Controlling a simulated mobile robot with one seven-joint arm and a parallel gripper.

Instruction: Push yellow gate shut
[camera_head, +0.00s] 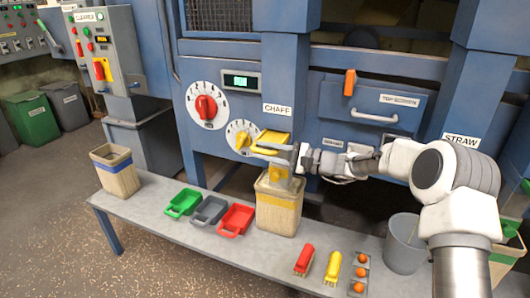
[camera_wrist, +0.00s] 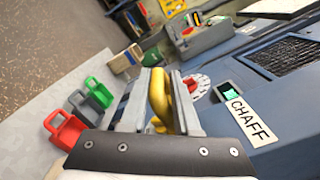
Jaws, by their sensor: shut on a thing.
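The yellow gate (camera_head: 272,138) sits under the CHAFF label on the blue machine, above a tan sack-like bin (camera_head: 279,205). My gripper (camera_head: 288,150) reaches in from the right at the gate's front. In the wrist view the yellow gate handle (camera_wrist: 159,98) stands between the two fingers of my gripper (camera_wrist: 158,100), which are shut on it. The fingers and palm hide part of the gate, so I cannot tell how far it stands out.
A bench (camera_head: 160,215) holds a second tan bin (camera_head: 115,171), green (camera_head: 183,203), grey (camera_head: 210,210) and red (camera_head: 236,220) scoops, a grey bucket (camera_head: 402,245) and small items. A red dial (camera_head: 206,107) and yellow dial (camera_head: 241,137) are left of the gate.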

